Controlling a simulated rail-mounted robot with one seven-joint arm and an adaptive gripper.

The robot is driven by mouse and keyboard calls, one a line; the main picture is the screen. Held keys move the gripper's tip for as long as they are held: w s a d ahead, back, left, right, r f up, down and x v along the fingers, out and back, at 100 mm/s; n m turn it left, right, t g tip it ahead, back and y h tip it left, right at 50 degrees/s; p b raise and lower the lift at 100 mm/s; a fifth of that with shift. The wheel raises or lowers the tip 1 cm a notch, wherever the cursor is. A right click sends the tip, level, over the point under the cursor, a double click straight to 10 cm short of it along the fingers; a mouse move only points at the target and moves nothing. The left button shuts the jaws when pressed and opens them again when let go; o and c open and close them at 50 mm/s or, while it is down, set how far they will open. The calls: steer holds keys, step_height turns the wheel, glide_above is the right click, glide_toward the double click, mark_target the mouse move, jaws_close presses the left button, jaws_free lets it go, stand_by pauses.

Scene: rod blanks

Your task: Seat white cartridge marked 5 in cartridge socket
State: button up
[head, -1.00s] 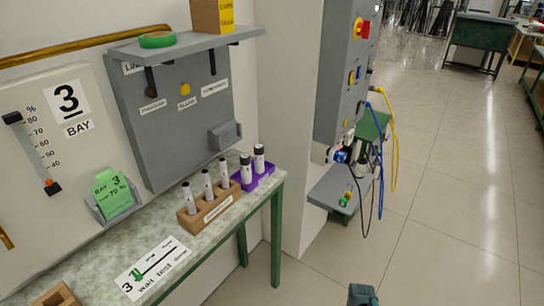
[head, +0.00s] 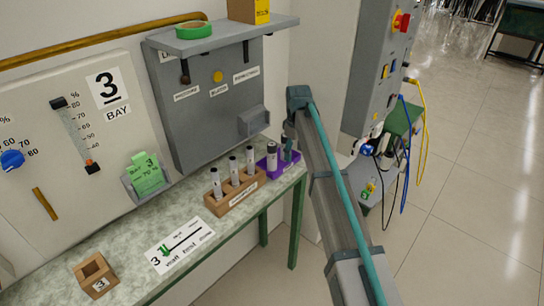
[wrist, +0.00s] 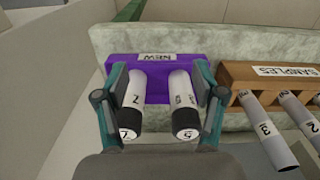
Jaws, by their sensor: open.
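The white cartridge marked 5 (wrist: 184,105) has a black cap and stands in the purple rack labelled NEW (wrist: 155,62). A like cartridge marked 7 (wrist: 132,105) stands beside it. My gripper (wrist: 160,82) is open over the rack, both cartridges showing between its fingers. The right finger is close beside cartridge 5; contact cannot be told. In the head view cartridge 5 (head: 271,157) shows at the rack's (head: 266,167) left, and my gripper (head: 290,142) hides most of the other. I cannot surely identify the cartridge socket.
A brown rack labelled SAMPLES (head: 233,198) with several white tubes stands close by. A wooden block with a square opening (head: 95,275) sits at the bench's near left. A grey panel (head: 208,105) with a shelf (head: 222,36) stands behind; the bench front is mostly clear.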

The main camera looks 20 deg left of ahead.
mark_target(272, 151)
steer(key=a+r+n, duration=0.1)
steer(key=a+r, duration=0.3)
steer(key=a+r+n, duration=0.1)
steer(key=a+r, duration=0.3)
steer(key=shift+w+a, duration=0.1)
steer(key=shift+w, duration=0.1)
steer(key=shift+a+r+n, duration=0.1)
steer(key=shift+a+n, duration=0.1)
steer(key=shift+n, duration=0.1)
step_height(272, 151, down, 5)
steer(key=shift+s+f+p, duration=0.15)
steer(key=shift+p, duration=0.7)
steer(key=f, duration=0.1)
steer(key=f+p, duration=0.2)
steer(key=f, duration=0.1)
steer(key=shift+s+f, duration=0.1)
steer(key=shift+s, duration=0.2)
steer(key=shift+f, duration=0.55)
steer(key=c, duration=1.3)
